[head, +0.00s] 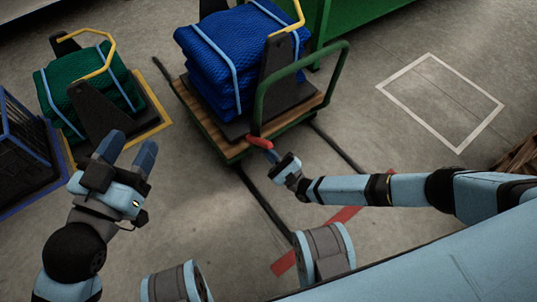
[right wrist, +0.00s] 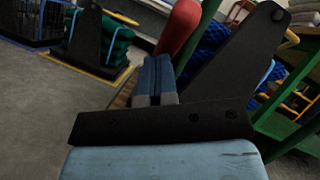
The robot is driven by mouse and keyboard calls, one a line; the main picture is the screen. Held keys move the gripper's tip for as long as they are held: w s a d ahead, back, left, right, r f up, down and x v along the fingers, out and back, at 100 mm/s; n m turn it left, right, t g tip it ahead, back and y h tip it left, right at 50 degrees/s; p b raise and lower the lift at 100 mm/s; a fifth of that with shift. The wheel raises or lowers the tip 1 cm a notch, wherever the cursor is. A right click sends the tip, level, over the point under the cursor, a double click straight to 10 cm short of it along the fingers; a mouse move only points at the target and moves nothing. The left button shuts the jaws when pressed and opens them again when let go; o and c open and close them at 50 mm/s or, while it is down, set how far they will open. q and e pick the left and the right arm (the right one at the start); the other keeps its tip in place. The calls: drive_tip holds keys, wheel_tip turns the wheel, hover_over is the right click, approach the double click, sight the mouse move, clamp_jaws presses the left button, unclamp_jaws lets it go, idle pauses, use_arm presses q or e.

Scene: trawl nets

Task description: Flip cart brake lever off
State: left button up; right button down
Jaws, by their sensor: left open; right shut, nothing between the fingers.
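The cart (head: 215,137) has a wooden deck, a green frame and a green push handle (head: 258,95). Its red brake lever (head: 260,142) sticks out at the near edge of the deck, below the handle. The lever shows large at the top of the right wrist view (right wrist: 178,28). My right gripper (head: 270,153) is shut and empty, its fingertips right at the lever. In the right wrist view, its closed blue fingers (right wrist: 155,75) lie just below the lever; I cannot tell whether they touch it. My left gripper (head: 128,148) is open and empty, well left of the cart.
A folded blue net bundle (head: 225,45) sits on the cart. A green net bundle (head: 85,100) stands at the left in a yellow floor outline, beside a dark blue crate (head: 22,150). A white-outlined floor area (head: 440,100) at the right is empty. Red tape (head: 330,230) marks the floor in front.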

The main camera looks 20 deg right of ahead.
sight(267, 142)
drive_tip(key=shift+w+a+r+p, duration=0.1)
drive_tip(key=shift+w+r+p, duration=0.2)
drive_tip(key=shift+r, duration=0.45)
drive_tip(key=shift+w+a+r+p, duration=0.1)
drive_tip(key=shift+w+r+p, duration=0.1)
drive_tip(key=shift+r+p, duration=0.45)
drive_tip(key=shift+w+a+r+p, duration=0.15)
drive_tip(key=shift+w+r, duration=0.1)
drive_tip(key=shift+r, duration=0.65)
idle(1.7)
drive_tip(key=shift+d, duration=0.1)
drive_tip(key=s+d+f+b, duration=0.1)
drive_tip(key=s+f+b, duration=0.2)
drive_tip(key=f, duration=0.6)
drive_tip(key=shift+f+b, duration=0.15)
drive_tip(key=shift+b, duration=1.15)
drive_tip(key=shift+s, duration=0.1)
drive_tip(key=shift+s+d+f, duration=0.1)
drive_tip(key=shift+s+f, duration=0.15)
drive_tip(key=shift+f, duration=0.55)
drive_tip(key=shift+s+d+f, duration=0.15)
drive_tip(key=shift+s+f, duration=0.1)
drive_tip(key=shift+f, duration=0.5)
drive_tip(key=shift+s+d+f, duration=0.1)
drive_tip(key=shift+s+f, duration=0.15)
drive_tip(key=shift+f, duration=0.55)
